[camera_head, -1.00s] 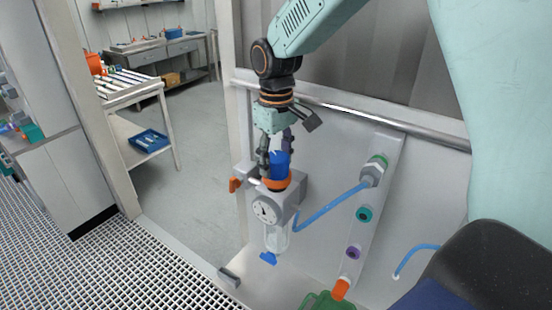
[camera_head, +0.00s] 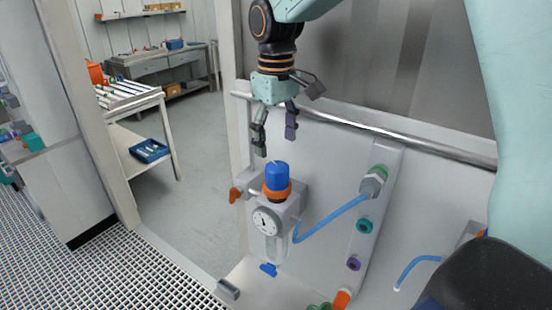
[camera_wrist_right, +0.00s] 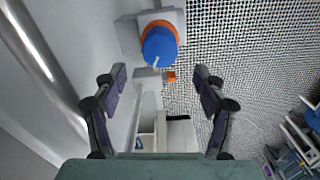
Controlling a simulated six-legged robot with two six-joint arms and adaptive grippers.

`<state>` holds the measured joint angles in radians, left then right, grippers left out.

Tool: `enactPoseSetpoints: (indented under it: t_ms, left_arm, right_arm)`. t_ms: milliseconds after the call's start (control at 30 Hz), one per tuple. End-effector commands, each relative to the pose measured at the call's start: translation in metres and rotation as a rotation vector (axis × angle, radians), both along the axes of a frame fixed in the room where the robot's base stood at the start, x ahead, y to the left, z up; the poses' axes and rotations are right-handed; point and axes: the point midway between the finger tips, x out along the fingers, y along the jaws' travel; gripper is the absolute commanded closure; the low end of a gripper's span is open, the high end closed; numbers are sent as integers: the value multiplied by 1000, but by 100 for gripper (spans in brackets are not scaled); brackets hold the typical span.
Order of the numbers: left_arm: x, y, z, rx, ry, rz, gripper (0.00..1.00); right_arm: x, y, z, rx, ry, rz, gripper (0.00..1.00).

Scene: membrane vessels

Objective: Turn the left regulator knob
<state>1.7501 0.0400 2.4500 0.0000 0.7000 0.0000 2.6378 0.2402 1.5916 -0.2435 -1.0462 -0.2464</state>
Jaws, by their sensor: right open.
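The regulator (camera_head: 268,220) is mounted on the pale wall panel, with a round gauge on its front. Its blue knob (camera_head: 276,177) stands on top above an orange ring (camera_head: 277,191). My right gripper (camera_head: 276,148) is open and empty, above the knob and apart from it. In the right wrist view, the blue knob (camera_wrist_right: 160,46) with a white mark lies beyond the open fingers (camera_wrist_right: 161,82), in line with the gap between them. My left gripper is not in view.
A blue hose (camera_head: 331,217) runs from the regulator to a fitting (camera_head: 373,182) on a strip of coloured ports. A metal rail (camera_head: 400,138) crosses the panel behind. An orange handle (camera_head: 236,194) sticks out left of the regulator. A bench (camera_head: 135,100) stands beyond the doorway.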

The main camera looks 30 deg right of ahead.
Motion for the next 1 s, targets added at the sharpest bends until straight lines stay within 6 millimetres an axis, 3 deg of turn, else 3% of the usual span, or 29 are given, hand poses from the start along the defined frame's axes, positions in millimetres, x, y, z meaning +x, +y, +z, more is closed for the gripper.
enactPoseSetpoints:
  t_ms: [200,467,667,767,1000]
  left_arm:
    - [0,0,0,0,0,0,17]
    - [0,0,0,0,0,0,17]
    - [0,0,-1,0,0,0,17]
    - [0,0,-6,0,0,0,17]
    - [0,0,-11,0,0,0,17]
  right_arm:
    - [1,0,32,0,-2,1,29]
    - [0,0,40,0,1,1,29]
    - [0,0,39,1,1,1,29]
    - [-3,0,23,4,21,-18,29]
    - [-5,-1,1,0,19,-397,29]
